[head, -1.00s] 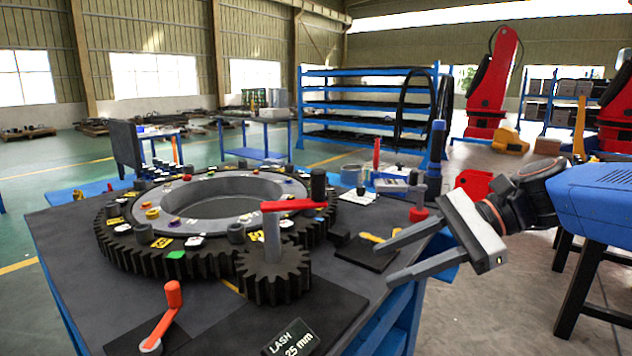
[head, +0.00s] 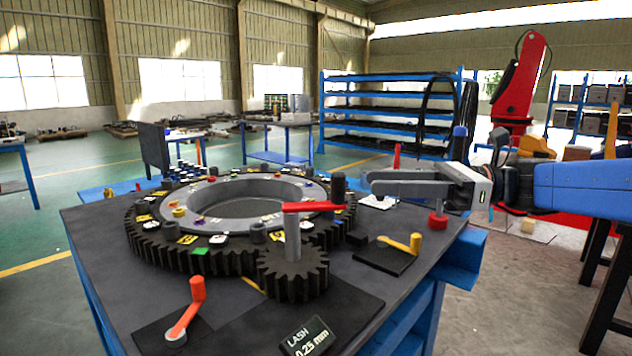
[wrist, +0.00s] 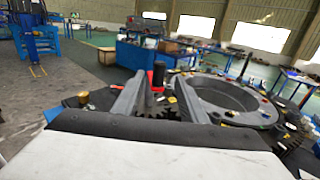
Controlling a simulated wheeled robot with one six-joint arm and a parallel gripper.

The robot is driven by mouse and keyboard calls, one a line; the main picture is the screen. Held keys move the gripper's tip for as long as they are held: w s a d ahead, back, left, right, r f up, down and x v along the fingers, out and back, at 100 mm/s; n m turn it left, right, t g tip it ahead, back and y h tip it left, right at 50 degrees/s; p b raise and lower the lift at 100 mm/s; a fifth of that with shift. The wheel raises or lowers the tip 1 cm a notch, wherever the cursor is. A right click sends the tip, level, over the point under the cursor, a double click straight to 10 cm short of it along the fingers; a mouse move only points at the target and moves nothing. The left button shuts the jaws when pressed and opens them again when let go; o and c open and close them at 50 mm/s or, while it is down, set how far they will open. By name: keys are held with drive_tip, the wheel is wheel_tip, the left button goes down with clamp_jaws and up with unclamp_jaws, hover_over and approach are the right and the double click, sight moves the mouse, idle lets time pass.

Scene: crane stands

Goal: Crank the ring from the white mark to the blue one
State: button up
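The large dark toothed ring (head: 160,250) lies on the table, with small coloured marks around its top. White marks (head: 218,240) show near its front, and a green one (head: 200,252) is on the front edge; I cannot make out a blue one. A small pinion (head: 292,275) sits against the ring's front right, with a grey post (head: 292,240), a red crank arm (head: 308,207) and an upright black handle (head: 338,188). My gripper (head: 368,182) is open and empty, just right of the handle. In the wrist view the handle (wrist: 158,74) appears between the spread fingers, farther out.
A red knob (head: 437,221) stands by the right edge. A "LASH 0.25 mm" sign (head: 307,337) is at the front.

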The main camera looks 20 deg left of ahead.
sight(315, 202)
drive_tip(key=x, duration=1.2)
drive_tip(key=shift+s+a, duration=0.1)
drive_tip(key=shift+a, duration=0.1)
clamp_jaws()
